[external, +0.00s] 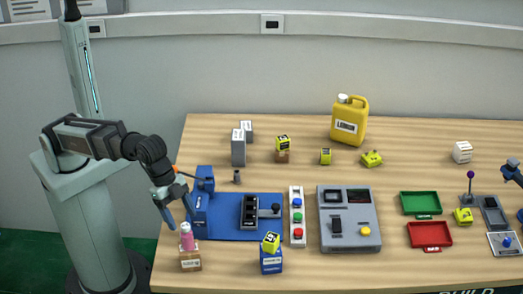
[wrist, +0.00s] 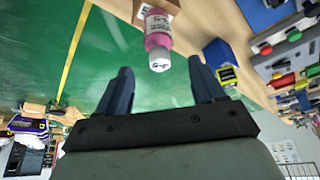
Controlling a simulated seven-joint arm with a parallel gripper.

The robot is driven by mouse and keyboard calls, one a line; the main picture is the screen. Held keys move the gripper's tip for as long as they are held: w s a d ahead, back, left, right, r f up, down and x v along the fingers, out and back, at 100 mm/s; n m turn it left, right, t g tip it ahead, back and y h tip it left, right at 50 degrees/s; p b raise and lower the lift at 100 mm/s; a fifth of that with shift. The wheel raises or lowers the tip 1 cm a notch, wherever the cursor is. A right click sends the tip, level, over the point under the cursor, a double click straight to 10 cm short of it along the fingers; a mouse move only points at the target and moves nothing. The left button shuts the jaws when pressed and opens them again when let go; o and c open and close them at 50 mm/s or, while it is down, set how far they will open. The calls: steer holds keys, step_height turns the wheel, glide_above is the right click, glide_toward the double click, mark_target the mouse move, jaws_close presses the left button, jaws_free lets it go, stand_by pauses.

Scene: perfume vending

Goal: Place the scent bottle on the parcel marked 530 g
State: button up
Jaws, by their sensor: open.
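The scent bottle (external: 186,240), pink with a pale cap, stands upright on a small brown cardboard box (external: 190,264) at the table's front left corner. My gripper (external: 173,206) is open and empty, just above and slightly left of the bottle. In the wrist view the bottle (wrist: 158,38) lies beyond the fingertips, its white cap toward the opening between my open fingers (wrist: 160,80); the brown box (wrist: 165,12) shows behind it. Labels on the boxes are too small to read, so I cannot tell which parcel is marked 530 g.
A blue fixture (external: 225,228) lies just behind. A grey console (external: 348,240), green tray (external: 420,203), red tray (external: 430,234) and yellow jug (external: 349,120) stand farther away.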

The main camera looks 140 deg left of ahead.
steer(key=v, duration=0.6)
steer(key=shift+r, duration=0.2)
steer(key=shift+s, duration=0.1)
